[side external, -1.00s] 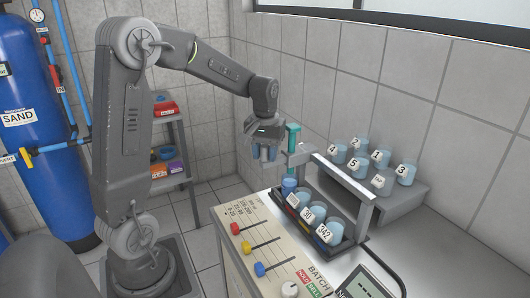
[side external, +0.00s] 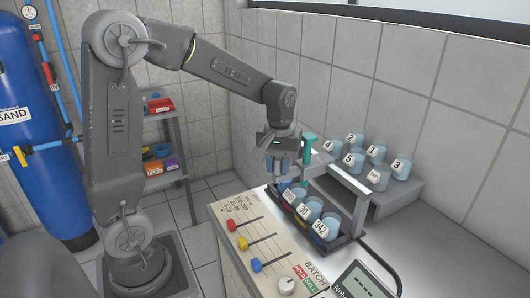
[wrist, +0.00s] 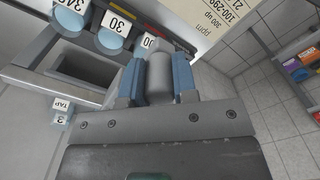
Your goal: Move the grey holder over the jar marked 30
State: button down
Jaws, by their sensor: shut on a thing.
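The rack (side external: 345,246) holds a row of blue jars on the bench. The jar marked 30 (side external: 313,206) stands mid-row, beside the jar marked 342 (side external: 329,226); its label also shows at the top left of the wrist view (wrist: 117,24). My gripper (side external: 281,170) is low over the far end of the rack, beyond jar 30. In the wrist view, its blue fingers are shut on a grey rounded piece, which looks like the grey holder (wrist: 160,75). Its lower end is hard to make out, and I cannot tell whether it touches anything below.
A metal frame (side external: 356,215) runs along the rack's right side, with a teal upright (side external: 308,150) close to my gripper. Several numbered jars stand on a grey step (side external: 400,195) behind. A panel with coloured sliders (side external: 255,240) lies left of the rack.

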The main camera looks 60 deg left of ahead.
jog(key=d, duration=0.5)
jog(key=c, duration=0.9)
grip_release()
jog(key=shift+r, duration=0.1)
notch_tip(320, 180, up, 14)
jog(key=shift+f, duration=0.2)
